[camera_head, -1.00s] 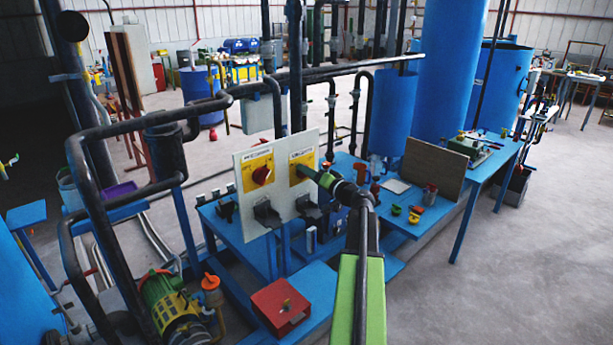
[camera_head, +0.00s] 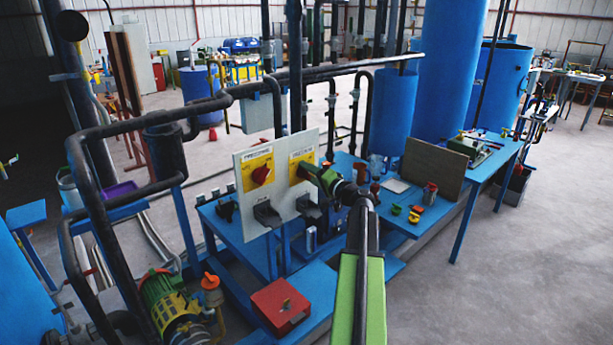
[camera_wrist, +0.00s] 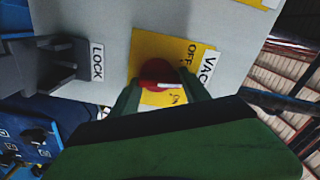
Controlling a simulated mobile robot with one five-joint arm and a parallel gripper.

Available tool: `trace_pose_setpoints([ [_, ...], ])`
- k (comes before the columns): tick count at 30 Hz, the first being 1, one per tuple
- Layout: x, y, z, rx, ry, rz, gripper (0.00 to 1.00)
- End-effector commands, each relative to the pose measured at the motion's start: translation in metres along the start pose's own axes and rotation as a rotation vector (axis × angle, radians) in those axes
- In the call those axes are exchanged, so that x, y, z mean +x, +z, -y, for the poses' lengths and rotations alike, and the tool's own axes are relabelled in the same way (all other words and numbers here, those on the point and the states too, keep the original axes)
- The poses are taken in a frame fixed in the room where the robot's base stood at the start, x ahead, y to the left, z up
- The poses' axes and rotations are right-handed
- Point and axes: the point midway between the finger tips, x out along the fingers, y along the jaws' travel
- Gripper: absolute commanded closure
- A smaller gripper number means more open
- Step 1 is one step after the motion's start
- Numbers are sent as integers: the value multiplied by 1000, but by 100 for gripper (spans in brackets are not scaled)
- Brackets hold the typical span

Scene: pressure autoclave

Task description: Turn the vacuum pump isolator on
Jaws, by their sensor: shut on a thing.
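The vacuum isolator is a yellow plate (camera_head: 301,157) on the right half of a white upright panel. Its red knob (camera_wrist: 158,72) shows in the wrist view, with a white mark across it. "OFF" and part of a label reading "VAC" (camera_wrist: 208,65) are beside it. My gripper (camera_wrist: 157,82) is shut on the red knob, one finger on each side. In the head view my green gripper (camera_head: 309,172) reaches the panel from the right and hides this knob. What is at the knob's other end is too blurred to read.
A second yellow isolator with a red knob (camera_head: 261,174) is on the panel's left half. Black lock brackets (camera_head: 267,214) sit below, one with a "LOCK" label (camera_wrist: 97,61). A red box (camera_head: 281,307) stands in front. Dark pipes (camera_head: 210,104) run at the left.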

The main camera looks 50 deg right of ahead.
Motion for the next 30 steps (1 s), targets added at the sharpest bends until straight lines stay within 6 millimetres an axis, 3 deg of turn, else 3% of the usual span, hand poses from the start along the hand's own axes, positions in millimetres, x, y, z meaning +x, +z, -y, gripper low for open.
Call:
trace_pose_setpoints([
  [30, -2, -6, -7, 952, -5, -13, 86],
])
